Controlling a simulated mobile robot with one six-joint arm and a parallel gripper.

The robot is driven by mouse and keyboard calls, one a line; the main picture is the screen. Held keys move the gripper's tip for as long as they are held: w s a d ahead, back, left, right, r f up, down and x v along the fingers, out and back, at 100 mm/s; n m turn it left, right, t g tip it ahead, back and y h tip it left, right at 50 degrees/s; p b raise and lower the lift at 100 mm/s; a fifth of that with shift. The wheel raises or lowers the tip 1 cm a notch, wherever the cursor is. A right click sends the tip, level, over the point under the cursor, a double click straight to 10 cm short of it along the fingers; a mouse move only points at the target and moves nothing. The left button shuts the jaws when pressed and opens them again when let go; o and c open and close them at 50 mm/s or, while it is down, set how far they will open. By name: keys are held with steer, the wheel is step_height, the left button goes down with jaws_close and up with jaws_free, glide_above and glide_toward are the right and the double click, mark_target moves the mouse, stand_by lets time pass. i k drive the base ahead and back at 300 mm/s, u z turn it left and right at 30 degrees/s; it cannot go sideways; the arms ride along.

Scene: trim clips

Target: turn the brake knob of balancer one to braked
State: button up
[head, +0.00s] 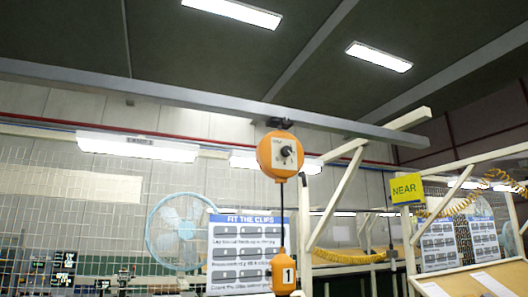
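Balancer one (271,156) is a round orange housing hung under the grey overhead beam in the middle of the head view. Its brake knob (287,151) is a small dark knob on a pale plate on the housing's face. The knob's setting is too small to read. A dark cable runs down from the housing to an orange handle (283,272) marked with a 1. My gripper is not in view.
The grey beam (200,102) spans the view, with a cream braced frame (337,195) right of the balancer. A "FIT THE CLIPS" board (238,250) and a blue fan (172,232) stand behind. A yellow NEAR sign (407,189) hangs at right.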

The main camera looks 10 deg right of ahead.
mark_target(285, 121)
steer(key=u, duration=1.05)
steer(key=k, duration=1)
steer(key=z, duration=1.05)
steer(key=i, duration=1)
